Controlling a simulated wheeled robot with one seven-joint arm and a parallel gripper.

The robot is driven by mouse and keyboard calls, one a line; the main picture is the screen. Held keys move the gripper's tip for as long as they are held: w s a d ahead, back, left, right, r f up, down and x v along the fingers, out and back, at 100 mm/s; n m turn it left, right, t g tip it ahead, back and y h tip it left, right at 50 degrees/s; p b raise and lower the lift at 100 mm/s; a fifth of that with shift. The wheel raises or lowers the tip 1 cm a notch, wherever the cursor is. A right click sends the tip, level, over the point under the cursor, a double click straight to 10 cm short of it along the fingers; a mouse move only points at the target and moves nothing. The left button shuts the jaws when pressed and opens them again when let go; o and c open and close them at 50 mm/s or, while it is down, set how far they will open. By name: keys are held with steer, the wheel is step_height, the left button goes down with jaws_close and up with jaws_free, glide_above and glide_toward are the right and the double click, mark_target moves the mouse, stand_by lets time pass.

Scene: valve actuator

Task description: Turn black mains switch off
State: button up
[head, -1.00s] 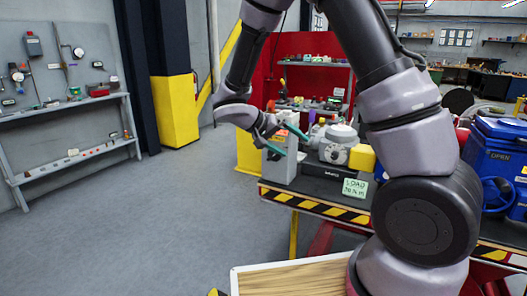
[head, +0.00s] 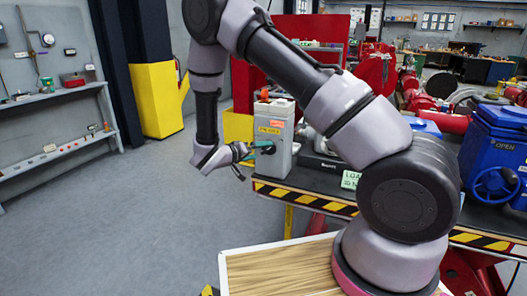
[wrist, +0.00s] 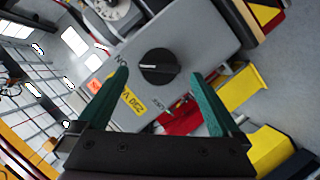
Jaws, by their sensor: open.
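The black mains switch (wrist: 160,66) is a round rotary knob with a pale pointer line, on the face of a grey box (wrist: 201,28). In the wrist view the pointer lies nearly level across the picture, and ON is lettered left of the knob. My gripper (wrist: 160,74) is open, with its two green fingers on either side of the knob. The knob is mostly hidden there.
The workbench (head: 300,199) has a black-and-yellow striped edge. Blue valve equipment (head: 492,150) stands on its right. A yellow guard (head: 160,105) is behind on the left. Open grey floor (head: 120,220) lies left of the bench.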

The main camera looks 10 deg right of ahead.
mark_target(265, 150)
steer(key=shift+x, duration=1.6)
steer(key=shift+c, duration=0.3)
steer(key=c, duration=1.2)
steer(key=shift+c, duration=0.2)
